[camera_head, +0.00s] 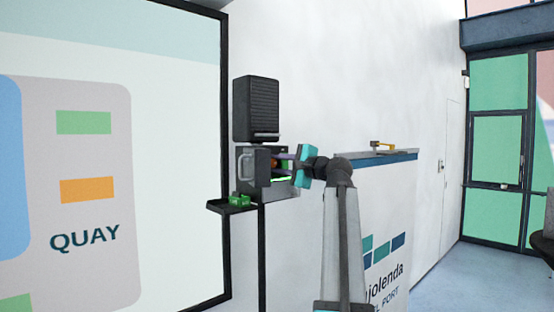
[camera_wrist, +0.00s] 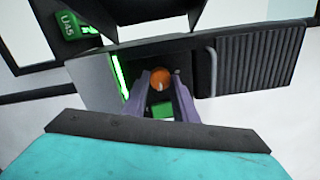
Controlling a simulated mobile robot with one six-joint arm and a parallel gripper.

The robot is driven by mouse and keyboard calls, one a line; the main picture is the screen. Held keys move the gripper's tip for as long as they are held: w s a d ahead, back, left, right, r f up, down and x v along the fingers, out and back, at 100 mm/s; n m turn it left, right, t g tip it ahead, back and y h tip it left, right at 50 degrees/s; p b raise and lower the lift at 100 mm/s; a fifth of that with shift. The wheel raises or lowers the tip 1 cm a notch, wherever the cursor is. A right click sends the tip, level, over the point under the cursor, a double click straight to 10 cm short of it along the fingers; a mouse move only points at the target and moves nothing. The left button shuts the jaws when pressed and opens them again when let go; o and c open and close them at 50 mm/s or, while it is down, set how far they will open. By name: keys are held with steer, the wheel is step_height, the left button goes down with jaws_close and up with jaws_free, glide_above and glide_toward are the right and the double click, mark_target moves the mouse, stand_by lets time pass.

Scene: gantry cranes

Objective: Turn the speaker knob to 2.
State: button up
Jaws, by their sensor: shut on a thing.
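The speaker (camera_head: 256,108) is a black box with a ribbed front on the white wall. Below it is a dark housing (camera_head: 243,184) with a recess. An orange round knob (camera_wrist: 158,75) sits in that recess. My gripper (camera_wrist: 161,90) reaches into the recess, its two grey-purple fingers shut on the knob from both sides. In the head view my gripper (camera_head: 280,160) comes in from the right and hides most of the knob. A small pale mark shows on the knob's face. No scale numbers can be read.
A green lit strip (camera_wrist: 120,78) runs along the recess edge. A ribbed dark panel (camera_wrist: 262,60) and a grey handle (camera_wrist: 212,72) flank it. A black shelf (camera_head: 225,207) with a green item (camera_head: 239,201) sits below the housing. A large wall screen (camera_head: 170,140) stands left.

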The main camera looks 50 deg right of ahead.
steer(key=shift+m+p, duration=0.35)
steer(key=shift+m, duration=0.25)
steer(key=o, duration=1)
steer(key=shift+o, duration=0.2)
steer(key=shift+s, duration=0.1)
steer(key=s+a+b, duration=0.1)
steer(key=s+b, duration=0.3)
steer(key=s, duration=0.9)
steer(key=shift+s, duration=0.3)
